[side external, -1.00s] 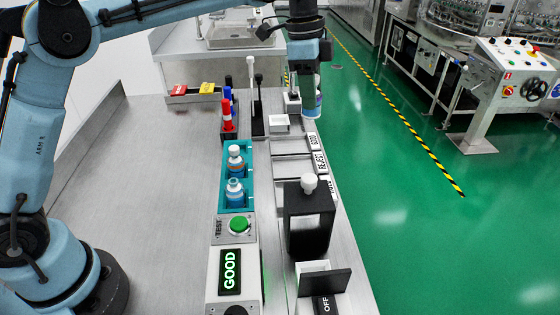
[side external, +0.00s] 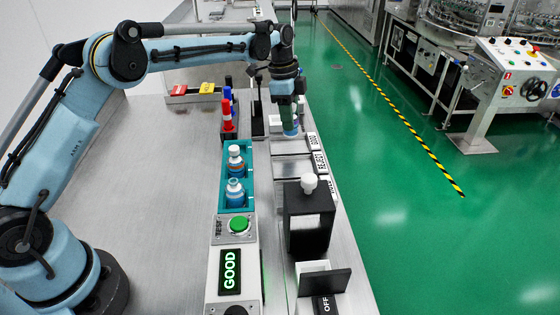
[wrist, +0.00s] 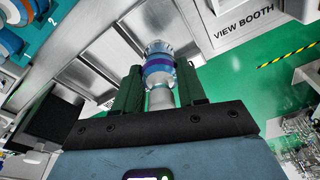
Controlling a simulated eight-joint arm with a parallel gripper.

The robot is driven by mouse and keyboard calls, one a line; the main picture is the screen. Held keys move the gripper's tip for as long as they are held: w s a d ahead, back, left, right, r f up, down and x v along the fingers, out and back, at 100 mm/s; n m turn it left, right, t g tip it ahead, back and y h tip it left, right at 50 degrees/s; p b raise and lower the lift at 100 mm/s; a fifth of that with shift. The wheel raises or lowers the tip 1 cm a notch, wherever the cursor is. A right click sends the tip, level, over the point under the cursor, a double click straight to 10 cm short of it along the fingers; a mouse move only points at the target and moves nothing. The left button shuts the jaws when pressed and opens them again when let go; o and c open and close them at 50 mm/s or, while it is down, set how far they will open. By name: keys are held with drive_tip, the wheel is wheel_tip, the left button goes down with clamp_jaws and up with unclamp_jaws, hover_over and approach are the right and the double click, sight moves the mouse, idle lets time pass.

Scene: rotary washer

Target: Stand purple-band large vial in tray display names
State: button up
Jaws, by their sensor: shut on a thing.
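The purple-band large vial (wrist: 159,64) is between the fingers of my gripper (wrist: 160,92) in the wrist view, its purple band showing beyond the fingertips. In the side view my gripper (side external: 289,108) points down, shut on the vial (side external: 290,126), which looks roughly upright at the far end of the GOOD tray (side external: 290,145). Whether the vial's base touches the tray is unclear. The display (side external: 230,271) reads GOOD in green. The REJECT tray (side external: 294,168) lies just nearer, with its label (side external: 319,162) on the right.
A teal rack (side external: 223,190) holds two vials, an orange-banded one (side external: 235,157) and a blue-labelled one (side external: 235,192). A black booth (side external: 308,222) with a white knob stands nearer than the trays. Red and blue markers (side external: 228,112) stand left of my gripper.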

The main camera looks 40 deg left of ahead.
drive_tip(key=shift+w+a+f, duration=0.2)
drive_tip(key=shift+a+f, duration=0.15)
drive_tip(key=shift+f, duration=1.9)
drive_tip(key=shift+f, duration=0.1)
drive_tip(key=o, duration=1.1)
drive_tip(key=shift+o, duration=0.2)
